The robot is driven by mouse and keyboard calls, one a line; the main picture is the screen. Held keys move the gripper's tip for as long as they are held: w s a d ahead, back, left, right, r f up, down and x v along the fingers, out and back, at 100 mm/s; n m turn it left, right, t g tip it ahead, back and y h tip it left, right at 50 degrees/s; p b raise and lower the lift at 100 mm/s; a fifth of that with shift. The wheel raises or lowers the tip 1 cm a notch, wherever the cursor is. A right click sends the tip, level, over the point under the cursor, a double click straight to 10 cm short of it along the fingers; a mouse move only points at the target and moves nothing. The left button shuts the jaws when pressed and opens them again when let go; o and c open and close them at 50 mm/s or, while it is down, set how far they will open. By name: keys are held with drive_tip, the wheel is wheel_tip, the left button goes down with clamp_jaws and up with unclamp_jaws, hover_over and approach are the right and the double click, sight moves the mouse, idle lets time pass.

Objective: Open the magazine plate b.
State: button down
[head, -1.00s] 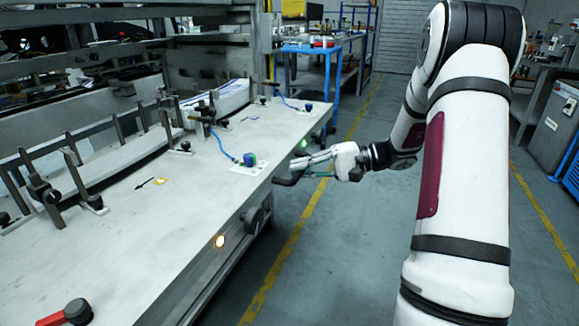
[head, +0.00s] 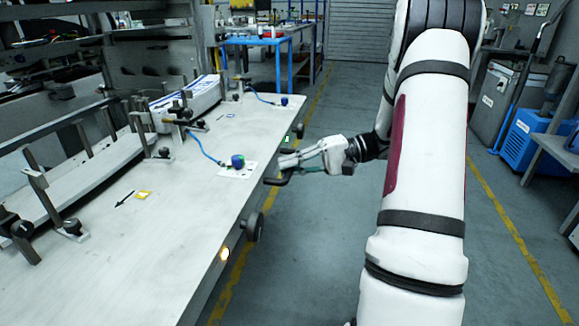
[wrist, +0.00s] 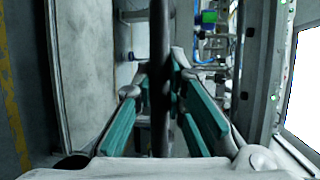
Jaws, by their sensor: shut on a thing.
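The magazine plate (head: 165,235) is a long pale grey metal top at the left in the head view; which section is plate b I cannot tell. A dark handle (head: 275,182) sticks out from its right edge. My gripper (head: 288,160) is at this handle, beside the edge. In the wrist view, the teal-padded fingers of my gripper (wrist: 168,95) stand on both sides of a dark bar (wrist: 160,45), which appears to be the handle. The exact contact is partly hidden.
Clamps and a blue knob (head: 237,161) with a hose stand on top. A blue table (head: 262,42) is behind.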

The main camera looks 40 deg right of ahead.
drive_tip(key=c, duration=1.6)
unclamp_jaws()
drive_tip(key=shift+d, duration=0.1)
drive_tip(key=v, duration=1.2)
